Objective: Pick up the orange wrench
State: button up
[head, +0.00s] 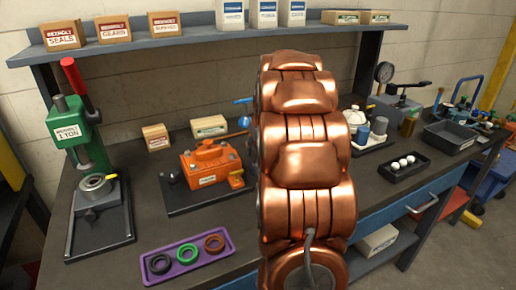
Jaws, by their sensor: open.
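I cannot make out a separate orange wrench in the head view. An orange device (210,165) stands on a dark base plate left of the middle of the bench. An orange bar (230,137) sticks out at its upper right and runs behind my copper arm. I cannot tell whether this bar is a lever of the device or a loose tool. My arm's copper links fill the middle of the view and hide the bench behind them. My gripper is not in view.
A green press (80,145) stands at the left. A purple tray (187,252) with three rings lies at the front. A black tray (404,168) with white balls and a grey bin (450,137) are at the right. Boxes stand on the shelf (200,41) above.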

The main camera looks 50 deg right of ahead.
jog(key=shift+c, duration=0.3)
grip_shut()
dwell(0.4)
